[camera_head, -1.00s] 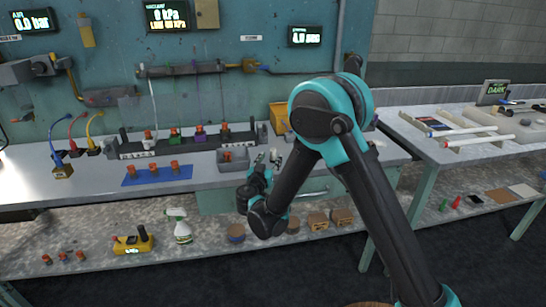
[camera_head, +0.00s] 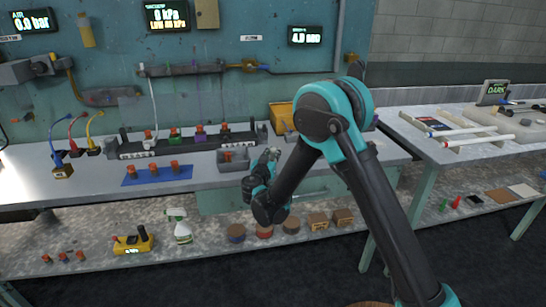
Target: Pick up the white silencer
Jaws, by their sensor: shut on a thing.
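My gripper (camera_head: 272,154) is at the front part of the bench top, just right of the small grey bin. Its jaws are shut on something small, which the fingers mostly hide. It is most likely the white silencer, but I cannot make out its shape. I see no other white silencer clearly on the bench. My arm comes in from the lower right.
The grey bin (camera_head: 237,158) holds an orange-red part. A blue mat (camera_head: 158,174) with several orange-topped parts lies left of it. Behind is a dark rack (camera_head: 185,142) of colored fittings. A yellow bin (camera_head: 281,117) stands behind my gripper.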

